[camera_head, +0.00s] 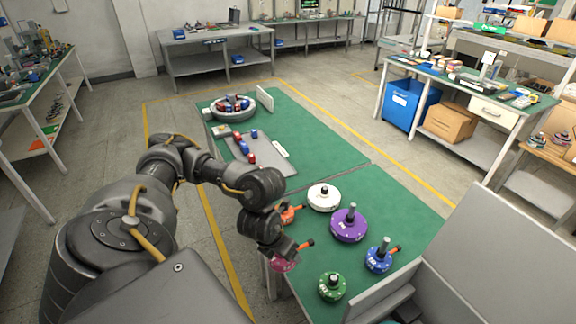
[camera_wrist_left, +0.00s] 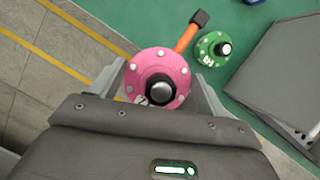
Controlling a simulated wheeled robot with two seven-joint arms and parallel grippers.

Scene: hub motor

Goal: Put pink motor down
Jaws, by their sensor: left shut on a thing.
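The pink motor (camera_head: 284,265) is held in my left gripper near the left edge of the near green table (camera_head: 400,205). The arm hides much of it in the head view. In the left wrist view the pink motor (camera_wrist_left: 158,66) sits between the two fingers of my left gripper (camera_wrist_left: 160,84), its dark shaft facing the camera. Its orange lead (camera_wrist_left: 187,37) with a dark end points up and right. Table and floor both show around it; I cannot tell its height. My right gripper is not in view.
On the near table stand a white motor (camera_head: 323,198), a purple motor (camera_head: 349,228), a blue motor (camera_head: 379,258) and a green motor (camera_head: 331,287). An orange part (camera_head: 290,213) is partly behind my arm. A grey panel (camera_head: 510,250) stands at the right.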

